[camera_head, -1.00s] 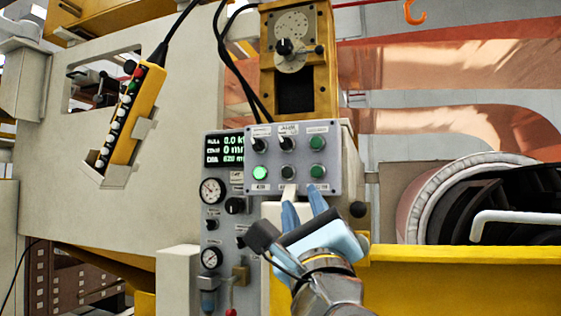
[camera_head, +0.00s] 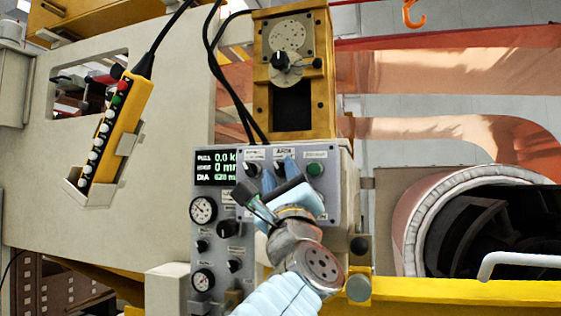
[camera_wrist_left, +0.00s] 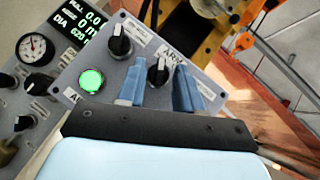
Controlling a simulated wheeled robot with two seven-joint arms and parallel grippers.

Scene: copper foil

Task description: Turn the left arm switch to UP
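A grey control box (camera_head: 326,205) carries two black rotary switches in its top row, a left one (camera_head: 250,168) and a middle one (camera_head: 279,168). The left switch (camera_wrist_left: 120,42) stands apart from the fingers. My right gripper is not in view.
A lit green button (camera_wrist_left: 91,80) is on the box, near the gripper. A panel with a display (camera_head: 215,167) and gauges (camera_head: 203,210) stands at left. A yellow pendant (camera_head: 112,130) hangs further left. A copper foil roll (camera_head: 425,205) is at right.

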